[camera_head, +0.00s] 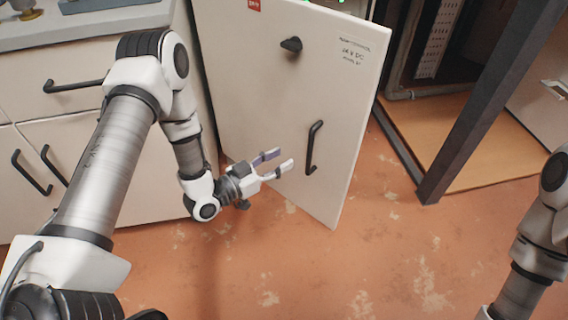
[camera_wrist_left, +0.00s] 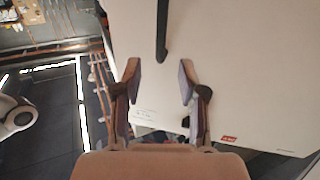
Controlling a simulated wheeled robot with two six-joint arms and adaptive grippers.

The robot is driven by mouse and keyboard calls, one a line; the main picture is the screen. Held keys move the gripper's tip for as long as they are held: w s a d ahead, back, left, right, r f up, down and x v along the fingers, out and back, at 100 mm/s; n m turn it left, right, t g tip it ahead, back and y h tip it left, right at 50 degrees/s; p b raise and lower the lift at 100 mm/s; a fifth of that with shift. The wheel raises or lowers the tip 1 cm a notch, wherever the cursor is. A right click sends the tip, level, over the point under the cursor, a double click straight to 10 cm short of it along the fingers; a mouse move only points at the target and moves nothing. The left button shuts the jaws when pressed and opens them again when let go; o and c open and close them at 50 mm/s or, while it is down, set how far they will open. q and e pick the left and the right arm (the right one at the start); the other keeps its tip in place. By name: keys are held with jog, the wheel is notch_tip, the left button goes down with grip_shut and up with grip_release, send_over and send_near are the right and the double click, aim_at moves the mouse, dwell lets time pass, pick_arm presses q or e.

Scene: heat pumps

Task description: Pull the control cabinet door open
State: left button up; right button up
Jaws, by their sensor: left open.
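The control cabinet door (camera_head: 258,100) is a white panel in the middle of the head view, standing at an angle to the drawers. It has a black bar handle (camera_head: 314,147) low near its right edge and a black knob (camera_head: 292,44) higher up. My left gripper (camera_head: 285,159) is open and empty, just left of the bar handle in the head view. In the left wrist view, the handle (camera_wrist_left: 162,30) lies beyond the open fingertips (camera_wrist_left: 160,80), lined up with the gap between them. I see no contact with it. My right gripper is outside the view.
White drawers and cupboards (camera_head: 60,120) with black handles stand left of the door. A dark metal frame (camera_head: 485,100) with a wooden base board (camera_head: 500,155) stands to the right. The worn orange floor (camera_head: 300,265) in front is clear.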

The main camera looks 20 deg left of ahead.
aim_at(309, 143)
pick_arm(q)
jog(key=b+x, duration=0.2)
jog(key=x, duration=0.6)
jog(key=shift+w+d+r, duration=0.2)
jog(key=shift+w+d, duration=0.05)
jog(key=shift+w, duration=0.2)
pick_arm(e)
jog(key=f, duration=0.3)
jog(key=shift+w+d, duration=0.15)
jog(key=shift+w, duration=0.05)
pick_arm(q)
grip_shut()
